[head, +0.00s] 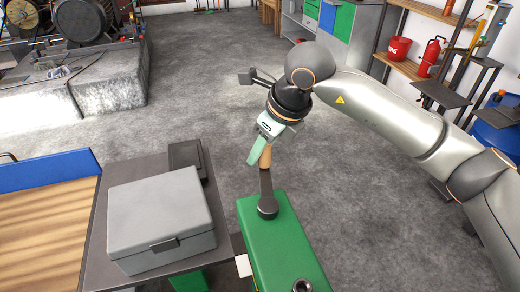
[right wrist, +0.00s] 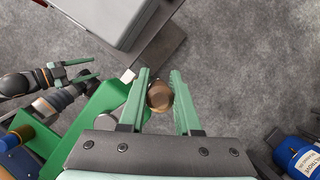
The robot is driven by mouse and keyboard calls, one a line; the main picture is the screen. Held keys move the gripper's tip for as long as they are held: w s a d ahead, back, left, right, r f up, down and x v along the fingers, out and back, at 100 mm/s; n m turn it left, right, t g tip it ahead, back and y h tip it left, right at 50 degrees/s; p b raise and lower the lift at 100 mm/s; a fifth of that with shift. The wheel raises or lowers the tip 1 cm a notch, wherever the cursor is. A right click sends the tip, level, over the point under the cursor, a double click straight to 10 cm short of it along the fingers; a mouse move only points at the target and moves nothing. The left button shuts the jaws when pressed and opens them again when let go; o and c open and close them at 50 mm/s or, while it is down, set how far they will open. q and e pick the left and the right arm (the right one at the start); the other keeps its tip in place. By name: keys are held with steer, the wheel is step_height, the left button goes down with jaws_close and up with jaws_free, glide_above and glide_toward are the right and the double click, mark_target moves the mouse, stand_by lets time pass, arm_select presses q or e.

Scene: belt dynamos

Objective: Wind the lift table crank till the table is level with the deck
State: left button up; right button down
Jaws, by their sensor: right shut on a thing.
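The crank has a wooden handle (head: 265,158) and a dark arm (head: 266,187) on a green housing (head: 285,240). My right gripper (head: 259,148) is shut on the handle, which stands between its green fingers in the right wrist view (right wrist: 159,96). The crank arm points away from me. The dark lift table (head: 97,262) carries a closed grey case (head: 160,215). The wooden deck (head: 45,235) with a blue edge lies left of it; I cannot tell their exact height difference. My left gripper (right wrist: 82,71) shows open and empty in the right wrist view.
A machine on a concrete plinth (head: 90,85) stands at the back left. Shelves with a red bucket (head: 398,48) and extinguisher (head: 431,56) are at the back right. The floor between is clear.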

steer(key=shift+w+d+r, duration=0.15)
steer(key=shift+w+d, duration=0.15)
steer(key=shift+d, duration=0.15)
steer(key=c, duration=1)
jaws_free()
steer(key=shift+o, duration=1.4)
steer(key=shift+d, duration=0.1)
steer(key=shift+o, duration=0.6)
steer(key=shift+s, duration=0.15)
steer(key=v, duration=1.2)
steer(key=shift+r, duration=0.1)
